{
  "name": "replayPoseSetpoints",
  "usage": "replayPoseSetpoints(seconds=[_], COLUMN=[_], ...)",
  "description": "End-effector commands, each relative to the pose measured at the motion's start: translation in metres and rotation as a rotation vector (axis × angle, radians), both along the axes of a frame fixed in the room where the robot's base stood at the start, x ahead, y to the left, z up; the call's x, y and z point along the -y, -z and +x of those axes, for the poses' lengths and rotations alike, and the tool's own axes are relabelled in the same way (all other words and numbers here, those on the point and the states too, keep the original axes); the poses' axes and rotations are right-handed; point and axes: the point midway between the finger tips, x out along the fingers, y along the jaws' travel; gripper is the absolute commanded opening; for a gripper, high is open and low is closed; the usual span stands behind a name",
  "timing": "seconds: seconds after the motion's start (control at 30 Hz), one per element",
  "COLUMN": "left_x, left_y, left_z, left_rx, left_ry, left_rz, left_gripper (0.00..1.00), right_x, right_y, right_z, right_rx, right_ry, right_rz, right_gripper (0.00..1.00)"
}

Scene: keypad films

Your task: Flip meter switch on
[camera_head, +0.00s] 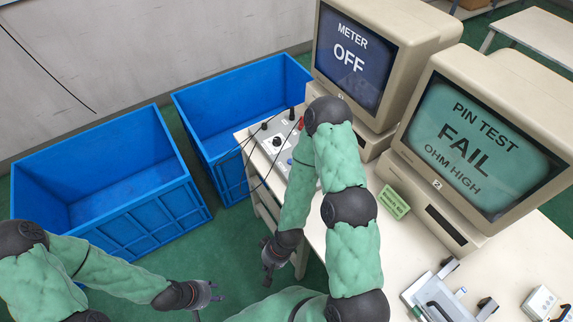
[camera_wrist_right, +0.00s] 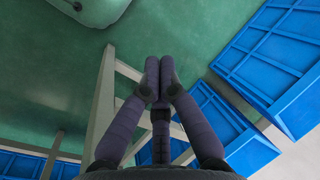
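The first monitor (camera_head: 352,55) reads "METER OFF" in the head view. A grey meter box (camera_head: 276,142) with dark knobs and leads sits at the table's far left corner, partly hidden behind my right arm. Its switch cannot be made out. My right gripper (camera_head: 270,262) hangs low beside the table's left edge, apart from the box. In the right wrist view its fingertips (camera_wrist_right: 158,72) come together with nothing between them. My left gripper (camera_head: 212,292) is at the lower left over the floor, away from the table; its fingers are too small to judge.
A second monitor (camera_head: 478,137) reads "PIN TEST FAIL OHM HIGH". A green label (camera_head: 394,202) and a metal fixture (camera_head: 446,292) are on the table (camera_head: 395,243). Two blue crates (camera_head: 110,190) (camera_head: 240,100) stand on the floor left of the table. Dark leads hang over the table's edge.

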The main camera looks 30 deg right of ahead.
Motion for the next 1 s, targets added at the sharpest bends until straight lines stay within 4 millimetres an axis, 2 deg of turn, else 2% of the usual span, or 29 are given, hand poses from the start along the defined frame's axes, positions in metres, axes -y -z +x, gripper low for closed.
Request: replayPoseSetpoints(seconds=[0.27, 0.37, 0.43, 0.57, 0.67, 0.8, 1.0], left_x=[0.0, 0.0, 0.0, 0.0, 0.0, 0.0, 0.0], left_y=[-0.001, -0.006, -0.01, -0.021, -0.03, -0.04, -0.05], left_z=[0.0, 0.0, 0.0, 0.0, 0.0, 0.0, 0.0], left_rx=[0.0, 0.0, 0.0, 0.0, 0.001, 0.001, 0.001], left_ry=[0.0, 0.0, 0.0, 0.0, 0.0, 0.0, 0.0], left_rz=[0.0, 0.0, 0.0, 0.0, 0.0, 0.0, 0.0], left_gripper=[0.4, 0.4, 0.4, 0.4, 0.4, 0.4, 0.4], right_x=[0.0, -0.002, -0.002, 0.006, 0.022, 0.056, 0.106], right_y=[-0.004, -0.016, -0.031, -0.073, -0.11, -0.167, -0.241], right_z=[0.005, 0.018, 0.033, 0.066, 0.091, 0.124, 0.157], right_rx=[0.011, 0.046, 0.088, 0.18, 0.235, 0.262, 0.202], right_ry=[-0.027, -0.135, -0.273, -0.634, -0.937, -1.33, -1.709], right_rz=[0.003, 0.012, 0.017, -0.002, -0.054, -0.17, -0.333], right_gripper=[0.0, 0.0, 0.0, 0.0, 0.0, 0.0, 0.0])
